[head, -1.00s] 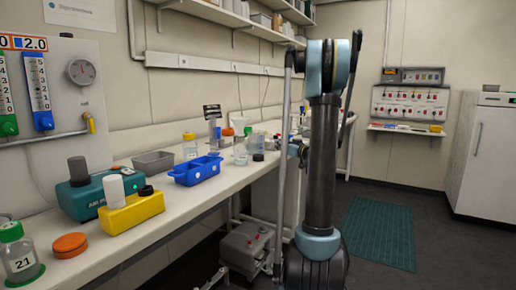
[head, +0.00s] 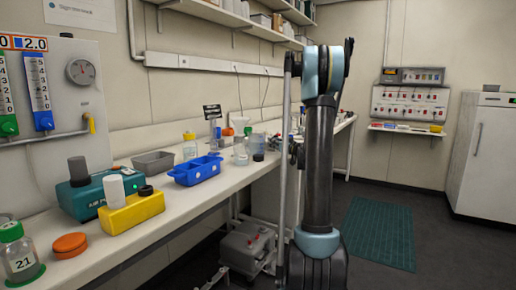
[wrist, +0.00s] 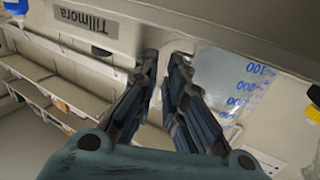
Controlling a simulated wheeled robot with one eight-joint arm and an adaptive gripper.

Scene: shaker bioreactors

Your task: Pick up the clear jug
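The clear jug (wrist: 235,85) shows large at the right in the wrist view, see-through with blue graduation marks that read upside down in this view. My gripper (wrist: 164,60) has its two dark fingers beside the jug, pointing towards the wall. A narrow gap shows between the fingertips, with a pale strip in it that may be the jug's handle. Whether the fingers press on it is unclear. In the head view my own arm hides the gripper, and I cannot make out the jug for certain.
The long bench (head: 180,215) carries a blue tray (head: 195,172), a yellow block (head: 132,213), a grey tray (head: 154,162) and several bottles. Shelves (head: 225,20) hang above it. A green mat (head: 378,232) lies on open floor at the right. A sign (wrist: 85,18) shows in the wrist view.

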